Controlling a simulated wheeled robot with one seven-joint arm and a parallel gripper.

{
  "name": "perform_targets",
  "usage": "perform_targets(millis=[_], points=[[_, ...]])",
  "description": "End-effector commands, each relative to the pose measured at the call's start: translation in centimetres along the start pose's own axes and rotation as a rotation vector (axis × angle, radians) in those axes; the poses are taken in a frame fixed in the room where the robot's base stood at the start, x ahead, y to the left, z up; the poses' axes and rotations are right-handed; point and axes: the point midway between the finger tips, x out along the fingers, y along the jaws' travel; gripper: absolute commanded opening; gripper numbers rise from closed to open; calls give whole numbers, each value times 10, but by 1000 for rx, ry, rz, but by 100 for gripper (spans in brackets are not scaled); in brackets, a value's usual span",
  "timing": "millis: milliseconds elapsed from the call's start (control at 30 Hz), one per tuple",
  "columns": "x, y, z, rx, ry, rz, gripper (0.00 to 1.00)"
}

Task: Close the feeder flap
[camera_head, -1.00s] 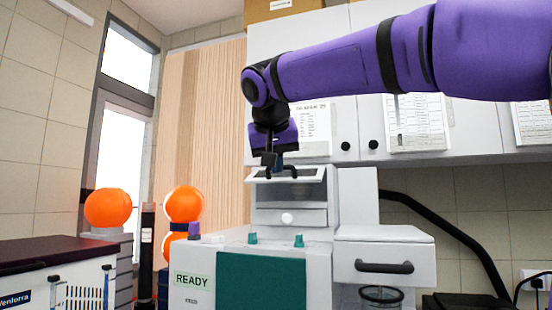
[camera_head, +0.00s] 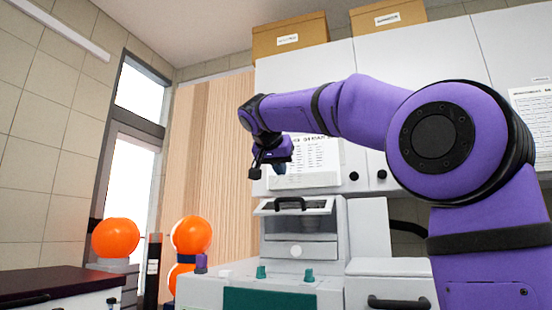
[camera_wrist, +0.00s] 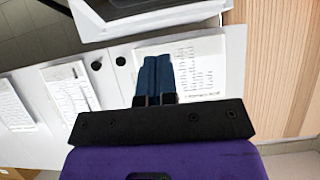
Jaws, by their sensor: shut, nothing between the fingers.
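The feeder flap (camera_head: 315,207) is a pale-framed panel with a dark window and a black bar handle (camera_head: 290,203), at the top front of the white machine (camera_head: 300,225). It looks slanted; I cannot tell whether it is fully shut. My gripper (camera_head: 270,172) hangs above the flap, apart from its handle, in front of a paper sheet on the cabinet. In the wrist view its blue fingers (camera_wrist: 155,78) are together and empty. A white machine part with a dark panel (camera_wrist: 122,5) shows at that view's top edge, cut off.
White wall cabinets (camera_head: 430,75) with boxes (camera_head: 290,38) on top stand behind my arm. Teal knobs (camera_head: 261,272) and a white drawer unit with a black handle (camera_head: 398,303) are below. Orange balls (camera_head: 115,238) stand at left. Space left of the flap looks free.

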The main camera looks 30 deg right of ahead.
Motion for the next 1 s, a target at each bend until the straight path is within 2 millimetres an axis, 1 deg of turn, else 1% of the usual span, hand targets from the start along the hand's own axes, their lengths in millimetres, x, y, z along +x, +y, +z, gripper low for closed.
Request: perform_targets(millis=[33,167,300,400,600,1000], points=[[11,1,0,0,-1,3,0],[34,0,0,0,-1,3,0],[47,0,16,-2,-1,0,0],[54,0,22,-1,-1,1,0],[59,0,28,0,0,0,0],[60,-1,29,-2,5,0,0]])
